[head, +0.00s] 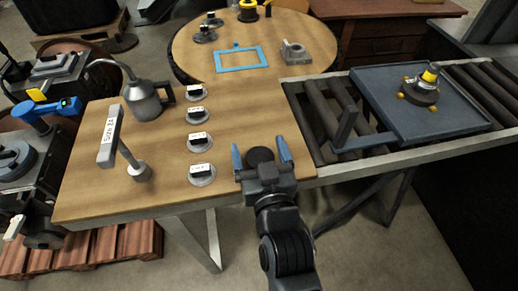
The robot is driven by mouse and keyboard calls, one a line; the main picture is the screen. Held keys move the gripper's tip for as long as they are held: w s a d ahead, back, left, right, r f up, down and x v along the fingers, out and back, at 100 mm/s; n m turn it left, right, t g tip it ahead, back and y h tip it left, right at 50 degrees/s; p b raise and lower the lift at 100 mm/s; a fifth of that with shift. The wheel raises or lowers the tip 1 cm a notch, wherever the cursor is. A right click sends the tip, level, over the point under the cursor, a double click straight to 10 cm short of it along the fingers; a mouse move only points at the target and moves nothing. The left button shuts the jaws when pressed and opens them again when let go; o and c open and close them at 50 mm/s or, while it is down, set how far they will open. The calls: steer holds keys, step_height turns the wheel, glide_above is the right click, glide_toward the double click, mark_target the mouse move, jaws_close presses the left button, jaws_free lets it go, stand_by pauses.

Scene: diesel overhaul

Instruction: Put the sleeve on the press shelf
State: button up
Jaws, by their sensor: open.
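My gripper (262,162) is over the front right part of the wooden table, its two blue-tipped fingers spread apart. A dark round piece (261,156) shows between the fingers; I cannot tell whether it is the sleeve, and no grip on it shows. Several small round metal pieces with white labels stand in a row to the left, among them the nearest one (202,175) and the farthest one (197,92). Their labels are too small to read. I cannot make out for certain which thing is the press shelf.
A grey post with a sign (110,136) and an oil can (143,100) stand on the table's left. A blue-grey tray (450,130) with a yellow-topped part (420,88) lies on the roller conveyor at right. A blue frame (241,59) lies on the round table behind.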

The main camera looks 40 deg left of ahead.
steer(key=shift+r, duration=0.1)
steer(key=shift+d+r, duration=0.1)
steer(key=shift+d, duration=0.05)
steer(key=s+d+f+m+t+h, duration=0.15)
steer(key=s+d, duration=0.35)
steer(key=d, duration=0.6)
steer(key=s+d+m+t+h, duration=0.1)
steer(key=s+d+h, duration=0.25)
steer(key=d, duration=0.75)
steer(key=s+d+f+m+t+h, duration=0.15)
steer(key=s+d, duration=0.35)
steer(key=d, duration=0.5)
steer(key=s+d+r+m+h, duration=0.3)
steer(key=s+d+r, duration=0.1)
steer(key=s, duration=0.3)
steer(key=s+d+r+m+h, duration=0.3)
steer(key=s+d+h, duration=0.1)
steer(key=s+d, duration=0.3)
steer(key=shift+s+r+b, duration=0.35)
steer(key=shift+s, duration=0.05)
